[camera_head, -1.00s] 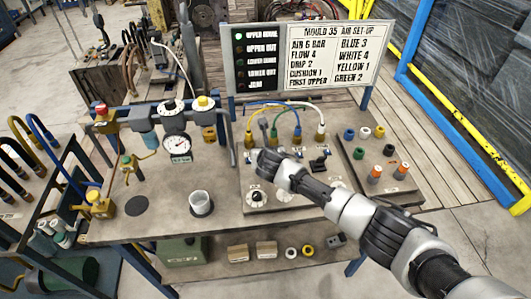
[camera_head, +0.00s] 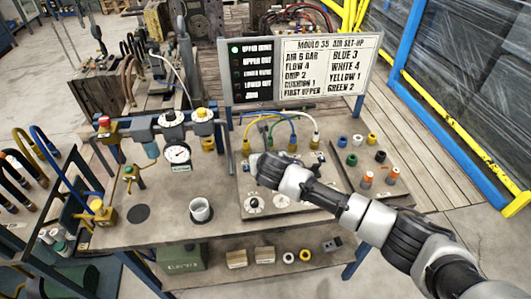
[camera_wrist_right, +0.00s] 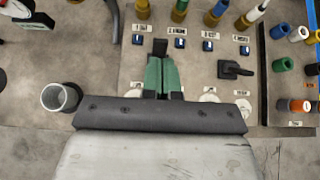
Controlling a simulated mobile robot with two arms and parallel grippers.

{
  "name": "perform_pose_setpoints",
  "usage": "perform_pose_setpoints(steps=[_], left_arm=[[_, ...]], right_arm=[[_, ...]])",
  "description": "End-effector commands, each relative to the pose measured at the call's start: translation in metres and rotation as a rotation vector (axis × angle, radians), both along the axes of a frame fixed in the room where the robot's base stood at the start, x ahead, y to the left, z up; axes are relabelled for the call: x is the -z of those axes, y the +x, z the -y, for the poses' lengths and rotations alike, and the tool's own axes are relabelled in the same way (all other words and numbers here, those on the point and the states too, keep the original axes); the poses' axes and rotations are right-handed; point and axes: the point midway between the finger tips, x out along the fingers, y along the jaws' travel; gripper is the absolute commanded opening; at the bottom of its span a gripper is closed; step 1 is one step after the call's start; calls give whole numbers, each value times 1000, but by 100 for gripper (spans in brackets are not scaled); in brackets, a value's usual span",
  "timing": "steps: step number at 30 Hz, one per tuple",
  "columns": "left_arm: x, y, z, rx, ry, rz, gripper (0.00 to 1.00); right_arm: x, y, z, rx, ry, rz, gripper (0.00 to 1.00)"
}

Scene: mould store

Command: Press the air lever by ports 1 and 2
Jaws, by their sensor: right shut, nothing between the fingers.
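My right gripper (camera_wrist_right: 161,77) is shut and empty, with its green fingers pointing at a black lever (camera_wrist_right: 160,47) on the grey panel (camera_wrist_right: 203,69). The lever lies right at the fingertips, between the first two blue labels below the row of hose ports. I cannot tell whether they touch. In the head view the right gripper (camera_head: 257,163) is over the panel's left part and hides this lever. A second black lever (camera_wrist_right: 234,69) stands clear to the right in the wrist view. My left gripper is not in view.
Yellow, green, blue and white hoses run to the ports behind the gripper. A sign board (camera_head: 297,72) stands behind, its top lamp green. A cup (camera_head: 201,210) and a pressure gauge (camera_head: 177,154) are left of the panel. Coloured fittings (camera_head: 367,178) are at right.

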Motion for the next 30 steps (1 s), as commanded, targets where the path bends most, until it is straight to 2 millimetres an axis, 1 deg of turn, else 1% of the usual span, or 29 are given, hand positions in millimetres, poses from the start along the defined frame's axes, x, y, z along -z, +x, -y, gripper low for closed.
perform_pose_setpoints(steps=[3,6,8,11,15,17,26,28,29,30], left_arm=[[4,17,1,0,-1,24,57],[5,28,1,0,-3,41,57],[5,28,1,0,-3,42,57],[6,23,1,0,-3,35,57],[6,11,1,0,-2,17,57],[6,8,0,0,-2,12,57],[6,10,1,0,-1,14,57],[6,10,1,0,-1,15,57],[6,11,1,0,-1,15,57],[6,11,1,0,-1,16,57]], right_arm=[[-17,-6,1,-2,1,3,0],[-27,-10,1,-2,-1,3,0],[-31,-12,1,-2,0,1,0],[-34,-13,2,-1,0,0,0],[-35,-14,2,-1,0,0,0],[-35,-13,2,-1,0,0,0],[-34,-15,1,2,7,-3,0],[-29,-22,-2,22,50,-23,0],[-26,-28,-3,39,83,-40,0],[-20,-38,-6,72,146,-69,0]])
